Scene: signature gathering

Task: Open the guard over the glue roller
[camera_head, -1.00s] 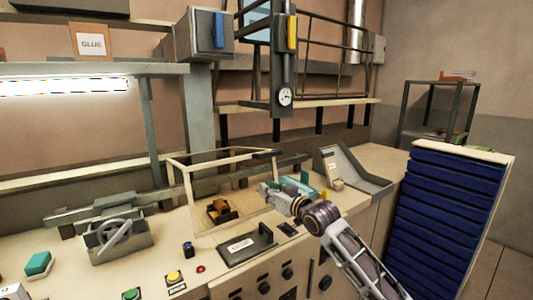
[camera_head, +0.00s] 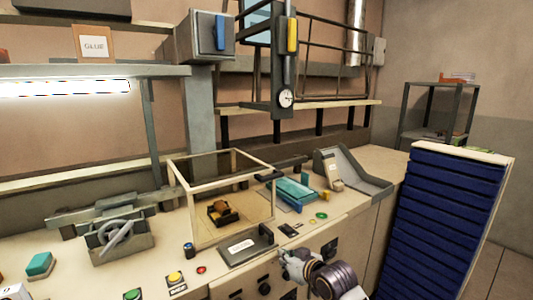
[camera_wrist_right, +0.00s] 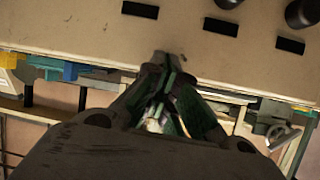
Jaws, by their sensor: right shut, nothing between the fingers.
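The guard (camera_head: 180,188) is a clear box with a cream frame, standing on the bench in the head view. It is down over the glue roller (camera_head: 222,212), an orange-brown part on a dark mount seen through the panels. A dark handle piece (camera_head: 268,177) sits at its front right top corner. My right gripper (camera_head: 285,259) is shut and empty, in front of the bench edge, below and right of the guard and apart from it. In the right wrist view its fingers (camera_wrist_right: 168,68) are together before the panel. My left gripper is not in view.
A dark labelled plate (camera_head: 245,247) lies just before the guard. A teal piece (camera_head: 293,189) and a grey tray (camera_head: 350,172) are to the right. Buttons (camera_head: 174,278) line the front left. A blue-slatted rack (camera_head: 440,220) stands at far right.

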